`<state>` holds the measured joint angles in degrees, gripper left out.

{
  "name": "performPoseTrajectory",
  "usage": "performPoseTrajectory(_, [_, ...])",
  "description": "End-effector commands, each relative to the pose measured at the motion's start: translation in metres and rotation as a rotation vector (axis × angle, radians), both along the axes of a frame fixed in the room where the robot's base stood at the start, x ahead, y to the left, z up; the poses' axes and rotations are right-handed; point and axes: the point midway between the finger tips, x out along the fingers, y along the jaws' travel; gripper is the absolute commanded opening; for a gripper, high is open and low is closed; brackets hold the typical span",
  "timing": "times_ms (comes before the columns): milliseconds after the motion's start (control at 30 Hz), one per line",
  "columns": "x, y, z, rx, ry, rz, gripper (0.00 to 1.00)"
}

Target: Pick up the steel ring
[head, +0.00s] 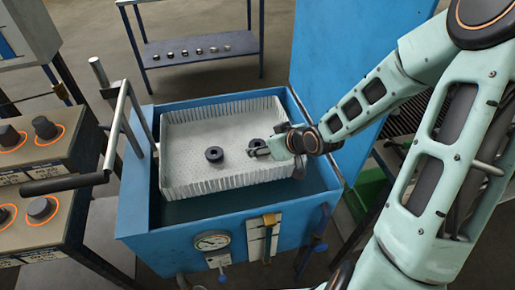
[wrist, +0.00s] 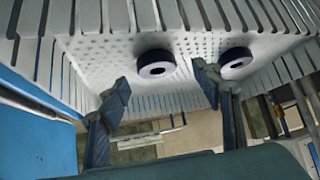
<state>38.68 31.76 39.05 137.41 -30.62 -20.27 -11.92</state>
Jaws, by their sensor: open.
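Two dark, thick steel rings lie apart in a pale perforated basket (head: 190,178). One ring (head: 214,154) lies near the basket's middle. The other ring (head: 256,145) lies to its right, partly hidden by my gripper (head: 257,152), which is low over the basket. In the wrist view, my gripper (wrist: 161,80) is open and empty. One ring (wrist: 157,63) appears between the fingertips but beyond them, with a pale face around a dark hole. The other ring (wrist: 237,64) appears to the right, outside the fingers.
The basket has upright slatted walls and sits inside a blue tank (head: 135,205) with a gauge (head: 211,241) on its front. A handled lever (head: 65,184) stands at the left, near control boxes with knobs (head: 45,128). A blue shelf (head: 200,46) behind holds several small pieces.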

Motion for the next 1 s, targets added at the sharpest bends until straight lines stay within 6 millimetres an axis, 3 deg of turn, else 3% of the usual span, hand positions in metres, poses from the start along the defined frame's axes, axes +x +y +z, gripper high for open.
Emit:
performPoseTrajectory(233, [0.024, 0.011, -0.025, 0.001, 0.002, 0.000, 0.59])
performPoseTrajectory(567, [0.027, 0.013, -0.027, 0.000, 0.001, -0.001, 0.59])
performPoseTrajectory(1000, [0.027, 0.013, -0.027, 0.000, 0.001, -0.001, 0.11])
